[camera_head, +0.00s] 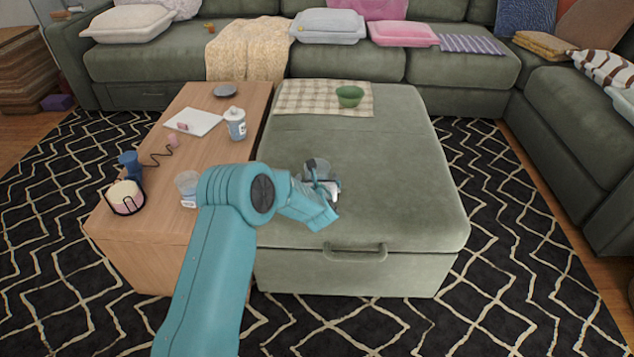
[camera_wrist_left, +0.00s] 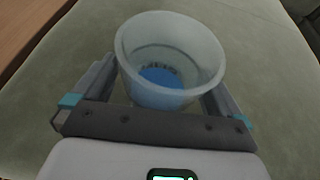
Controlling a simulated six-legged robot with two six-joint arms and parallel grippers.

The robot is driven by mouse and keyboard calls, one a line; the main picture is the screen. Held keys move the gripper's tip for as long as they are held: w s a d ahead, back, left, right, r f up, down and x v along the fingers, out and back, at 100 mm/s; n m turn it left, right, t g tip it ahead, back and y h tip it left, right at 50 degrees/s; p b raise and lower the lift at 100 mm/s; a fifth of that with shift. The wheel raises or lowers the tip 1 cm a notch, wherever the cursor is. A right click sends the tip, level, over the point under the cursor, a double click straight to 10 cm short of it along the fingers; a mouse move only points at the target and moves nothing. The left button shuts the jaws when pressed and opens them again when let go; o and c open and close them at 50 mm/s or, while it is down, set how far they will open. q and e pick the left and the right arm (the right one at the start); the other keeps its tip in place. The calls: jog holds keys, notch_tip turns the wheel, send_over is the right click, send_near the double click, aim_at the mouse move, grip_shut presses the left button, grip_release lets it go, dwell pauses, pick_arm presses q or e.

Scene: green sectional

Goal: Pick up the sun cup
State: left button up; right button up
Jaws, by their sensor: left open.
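A translucent, frosted cup (camera_wrist_left: 172,50) with a blue patch low inside stands upright on the green ottoman (camera_head: 400,150). In the head view this cup (camera_head: 317,167) is partly hidden by my left gripper (camera_head: 322,185). In the left wrist view my left gripper (camera_wrist_left: 158,92) is open, with one finger on each side of the cup's lower part. I cannot tell whether the fingers touch it. A second clear cup (camera_head: 186,182) with a blue-and-white print stands on the wooden table. I cannot make out a sun design on either cup. My right gripper is not in view.
A green bowl (camera_head: 349,96) sits on a checked cloth (camera_head: 300,98) at the ottoman's back. The ottoman's right side is clear.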

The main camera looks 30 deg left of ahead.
pick_arm(q)
jog(key=c, duration=1.1)
